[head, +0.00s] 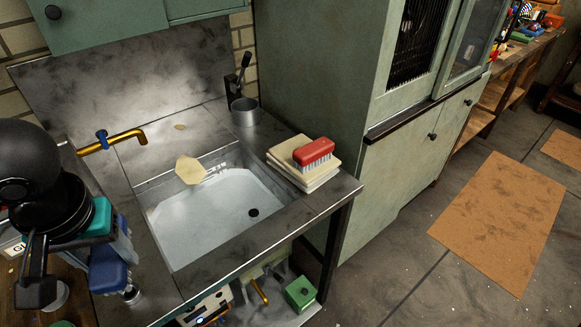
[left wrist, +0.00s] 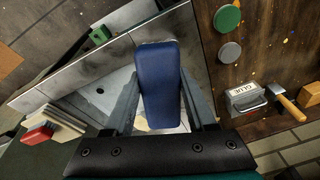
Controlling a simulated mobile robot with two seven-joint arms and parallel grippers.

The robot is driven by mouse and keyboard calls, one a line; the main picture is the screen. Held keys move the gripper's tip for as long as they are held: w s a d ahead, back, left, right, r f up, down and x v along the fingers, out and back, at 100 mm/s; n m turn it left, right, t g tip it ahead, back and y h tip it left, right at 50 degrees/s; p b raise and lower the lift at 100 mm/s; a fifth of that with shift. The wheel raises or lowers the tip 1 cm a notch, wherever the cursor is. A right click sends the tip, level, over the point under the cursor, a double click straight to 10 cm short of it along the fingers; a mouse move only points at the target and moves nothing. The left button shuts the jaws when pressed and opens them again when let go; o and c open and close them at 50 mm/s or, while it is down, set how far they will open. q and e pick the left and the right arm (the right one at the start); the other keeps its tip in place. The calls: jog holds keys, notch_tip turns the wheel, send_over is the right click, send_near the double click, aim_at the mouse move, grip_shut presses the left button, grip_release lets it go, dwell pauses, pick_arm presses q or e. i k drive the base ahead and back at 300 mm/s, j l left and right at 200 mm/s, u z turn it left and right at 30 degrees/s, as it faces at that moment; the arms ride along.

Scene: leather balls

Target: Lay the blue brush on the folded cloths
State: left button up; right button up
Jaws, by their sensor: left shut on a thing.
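My left gripper (head: 122,262) is shut on the blue brush (head: 106,276), at the left of the head view, left of the sink. In the left wrist view the blue brush (left wrist: 160,88) lies lengthwise between the two grey fingers of my left gripper (left wrist: 160,106), its blue back facing the camera. The folded cloths (head: 296,180) are a cream stack on the counter at the right of the sink. A red brush (head: 314,150) with bristles down lies on them. The cloths (left wrist: 66,120) and red brush (left wrist: 38,135) also show in the left wrist view. My right gripper is not in view.
The sink basin (head: 205,225) lies between my left gripper and the cloths. A brass tap (head: 125,139) and a metal cup (head: 244,112) stand behind it. A tall green cabinet (head: 310,75) rises behind the cloths. Wooden worktop with a glue box (left wrist: 245,97) is beside my gripper.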

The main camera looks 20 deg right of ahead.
aim_at(294, 146)
jog(key=i+l+u, duration=0.15)
jog(key=l, duration=0.35)
jog(key=i+l+u, duration=0.1)
jog(key=l, duration=0.4)
jog(key=i+l+u, duration=0.15)
jog(key=l, duration=0.4)
jog(key=i+l+u, duration=0.15)
jog(key=l, duration=0.4)
jog(key=i+l+u, duration=0.1)
jog(key=l, duration=0.45)
jog(key=i, duration=0.05)
